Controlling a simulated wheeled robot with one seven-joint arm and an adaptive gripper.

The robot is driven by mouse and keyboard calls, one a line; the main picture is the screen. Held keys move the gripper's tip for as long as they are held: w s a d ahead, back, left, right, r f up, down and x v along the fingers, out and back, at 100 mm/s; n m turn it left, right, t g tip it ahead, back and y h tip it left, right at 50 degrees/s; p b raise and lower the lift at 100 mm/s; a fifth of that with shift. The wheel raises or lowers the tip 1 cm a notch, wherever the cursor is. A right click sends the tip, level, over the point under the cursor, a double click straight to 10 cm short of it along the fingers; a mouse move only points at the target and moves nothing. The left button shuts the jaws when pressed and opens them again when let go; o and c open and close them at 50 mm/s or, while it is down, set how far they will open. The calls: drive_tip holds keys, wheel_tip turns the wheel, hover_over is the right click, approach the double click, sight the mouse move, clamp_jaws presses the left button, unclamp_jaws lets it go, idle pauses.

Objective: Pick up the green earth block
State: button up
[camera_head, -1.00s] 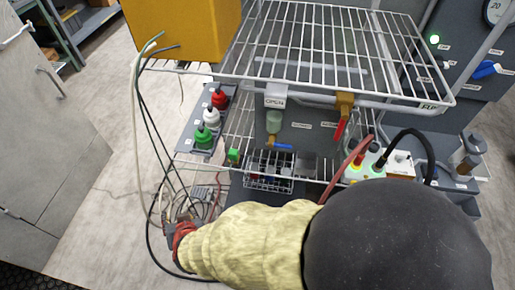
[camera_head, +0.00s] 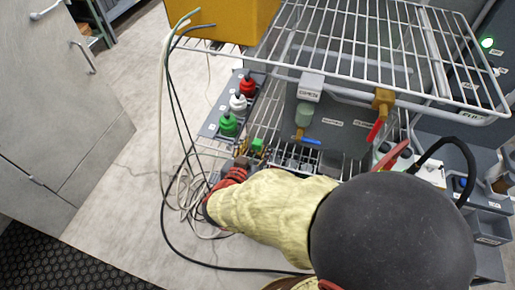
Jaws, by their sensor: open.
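My gripper (camera_head: 251,154) is at the end of my arm, past the yellow sleeve and red cuff. It is open, with its tips close beside and just below the block. The tips are small and partly hidden, so I cannot tell whether they touch the block or stand on both sides of it.
A wire rack (camera_head: 385,50) spans above the block. Loose cables (camera_head: 187,190) hang and coil left of my gripper. A red-handled valve (camera_head: 380,115) hangs under the rack.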

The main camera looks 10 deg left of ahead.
drive_tip(key=shift+b+x, duration=0.4)
drive_tip(key=shift+x, duration=1.05)
drive_tip(key=shift+a, duration=0.1)
drive_tip(key=shift+c, duration=1.3)
drive_tip(key=c, duration=0.9)
